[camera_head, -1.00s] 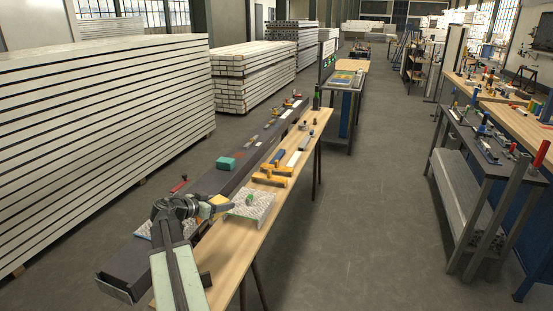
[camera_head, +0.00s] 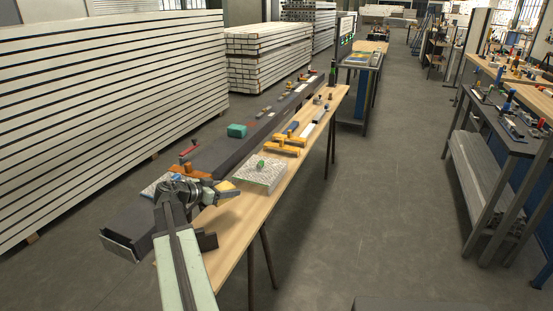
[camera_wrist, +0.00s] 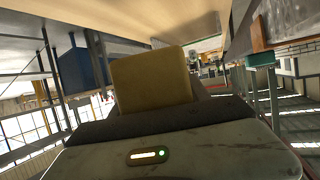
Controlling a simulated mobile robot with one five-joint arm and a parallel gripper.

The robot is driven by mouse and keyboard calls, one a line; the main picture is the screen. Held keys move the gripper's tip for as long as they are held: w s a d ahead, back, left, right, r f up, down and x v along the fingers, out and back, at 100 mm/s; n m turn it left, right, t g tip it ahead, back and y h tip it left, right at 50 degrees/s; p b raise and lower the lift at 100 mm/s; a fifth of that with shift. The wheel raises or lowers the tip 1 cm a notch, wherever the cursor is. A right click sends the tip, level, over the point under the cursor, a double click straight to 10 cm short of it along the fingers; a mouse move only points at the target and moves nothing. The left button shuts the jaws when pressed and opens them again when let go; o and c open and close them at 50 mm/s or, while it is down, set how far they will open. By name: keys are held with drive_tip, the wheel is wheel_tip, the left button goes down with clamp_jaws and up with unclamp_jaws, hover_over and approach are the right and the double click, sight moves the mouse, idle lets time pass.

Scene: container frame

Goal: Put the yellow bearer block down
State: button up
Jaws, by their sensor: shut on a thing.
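The yellow bearer block (camera_head: 229,187) is held at the tip of my gripper (camera_head: 216,191). In the head view it appears over the near part of the wooden bench top (camera_head: 232,216), close to the silver ribbed plate (camera_head: 262,173). Whether it touches the bench cannot be told. In the wrist view the block (camera_wrist: 150,80) fills the middle, upright, with its broad yellow face toward the camera. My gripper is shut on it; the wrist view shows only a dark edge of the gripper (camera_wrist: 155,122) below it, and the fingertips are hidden.
A long dark beam (camera_head: 205,163) runs along the bench's left side, carrying a teal block (camera_head: 237,130) and a red part (camera_head: 188,150). An orange part (camera_head: 190,171) is just behind my wrist. Yellow-orange pieces (camera_head: 286,145) lie beyond the plate. Bare wood shows in front of the plate.

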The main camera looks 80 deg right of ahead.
sight(231, 215)
drive_tip(key=shift+f+b, duration=4.5)
drive_tip(key=shift+f, duration=0.45)
drive_tip(key=o, duration=1.3)
drive_tip(key=shift+r, duration=0.1)
drive_tip(key=shift+r+p, duration=0.2)
drive_tip(key=shift+p, duration=0.1)
drive_tip(key=p+v, duration=0.2)
drive_tip(key=v, duration=0.5)
drive_tip(key=shift+r+p, duration=0.1)
drive_tip(key=shift+p, duration=0.3)
drive_tip(key=shift+w+a, duration=0.15)
drive_tip(key=shift+a, duration=0.05)
